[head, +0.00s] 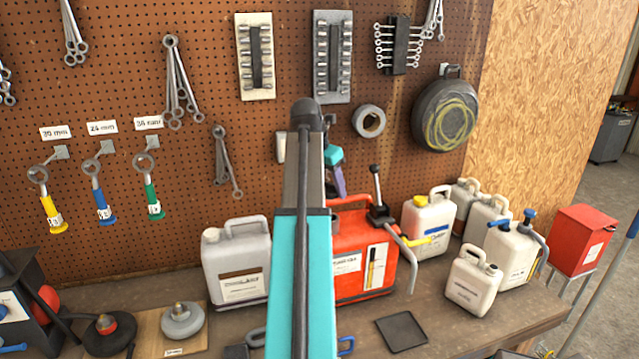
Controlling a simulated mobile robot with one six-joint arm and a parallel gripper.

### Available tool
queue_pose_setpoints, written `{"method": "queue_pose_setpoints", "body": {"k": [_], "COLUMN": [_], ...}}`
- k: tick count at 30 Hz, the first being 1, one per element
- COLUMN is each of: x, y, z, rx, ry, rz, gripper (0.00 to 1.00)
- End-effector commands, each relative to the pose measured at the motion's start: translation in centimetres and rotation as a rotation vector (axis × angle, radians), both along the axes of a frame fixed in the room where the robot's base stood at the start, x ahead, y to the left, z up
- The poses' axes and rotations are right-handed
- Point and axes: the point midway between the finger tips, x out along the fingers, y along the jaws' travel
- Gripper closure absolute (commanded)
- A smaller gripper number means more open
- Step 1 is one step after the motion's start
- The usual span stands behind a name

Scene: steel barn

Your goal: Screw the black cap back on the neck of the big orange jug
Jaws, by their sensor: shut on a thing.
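The big orange jug (365,262) stands on the bench against the pegboard, in the middle of the head view. My gripper (339,184) shows only in part, as a small teal and purple piece just right of my arm, above the top of the jug. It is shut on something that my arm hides. The black cap cannot be made out. Whether anything touches the jug's neck cannot be seen.
A black hand pump (380,213) with a grey spout is at the orange jug's right. A grey jug (238,264) stands left and several white jugs (430,222) right. A dark square pad (401,331) lies in front, with bare bench around it.

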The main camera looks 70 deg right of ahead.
Motion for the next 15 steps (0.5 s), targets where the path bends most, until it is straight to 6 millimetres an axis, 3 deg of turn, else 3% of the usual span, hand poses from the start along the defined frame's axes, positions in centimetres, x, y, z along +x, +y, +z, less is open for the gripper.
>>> {"method": "queue_pose_setpoints", "body": {"k": [15], "x": [-0.59], "y": [-0.18], "z": [-0.12], "rx": [0.0], "ry": [0.001], "rz": [-0.009], "gripper": [0.71]}}
